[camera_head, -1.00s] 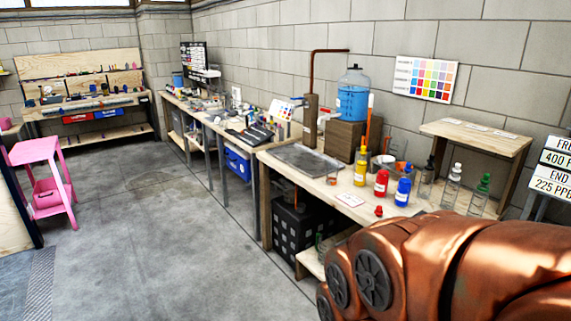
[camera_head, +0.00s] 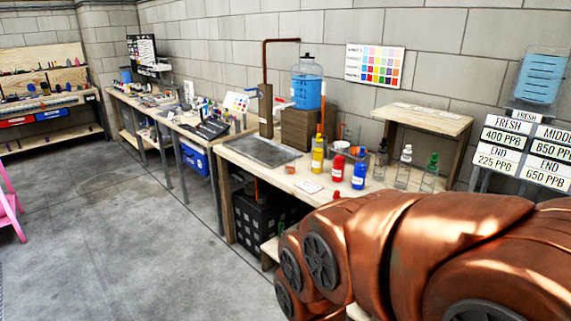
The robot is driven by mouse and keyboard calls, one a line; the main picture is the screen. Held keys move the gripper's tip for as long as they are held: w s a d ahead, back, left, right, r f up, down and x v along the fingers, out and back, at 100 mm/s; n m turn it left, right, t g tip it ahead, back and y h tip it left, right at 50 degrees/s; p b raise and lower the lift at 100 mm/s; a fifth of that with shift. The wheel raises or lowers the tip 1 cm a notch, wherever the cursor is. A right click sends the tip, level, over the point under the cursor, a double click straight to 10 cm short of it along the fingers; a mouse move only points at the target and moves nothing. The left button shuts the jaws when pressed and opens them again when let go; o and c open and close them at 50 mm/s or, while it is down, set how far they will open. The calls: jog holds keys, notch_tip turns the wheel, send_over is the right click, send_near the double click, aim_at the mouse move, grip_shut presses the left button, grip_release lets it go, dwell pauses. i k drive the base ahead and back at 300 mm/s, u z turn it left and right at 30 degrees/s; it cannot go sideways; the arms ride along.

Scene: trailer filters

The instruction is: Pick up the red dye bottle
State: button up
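The red dye bottle (camera_head: 338,169) stands upright on the wooden workbench (camera_head: 262,185), between a yellow bottle (camera_head: 318,158) on its left and a blue bottle (camera_head: 359,176) on its right. A small red item (camera_head: 337,194), perhaps a cap, shows near the bench's front edge, partly hidden by my arm. My copper-coloured arm fills the lower right of the view. My gripper is not visible, so I cannot see its distance from the bottle.
Clear bottles (camera_head: 403,168) and a green-topped bottle (camera_head: 430,174) stand right of the dyes. A small raised shelf (camera_head: 425,118) is behind them. Open concrete floor (camera_head: 130,225) lies left.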

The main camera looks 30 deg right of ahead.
aim_at(339, 159)
jog(key=u, duration=0.05)
jog(key=k, duration=0.5)
jog(key=z, duration=0.8)
jog(key=i, duration=1)
jog(key=u, duration=0.65)
jog(key=i, duration=0.6)
jog(key=u, duration=0.6)
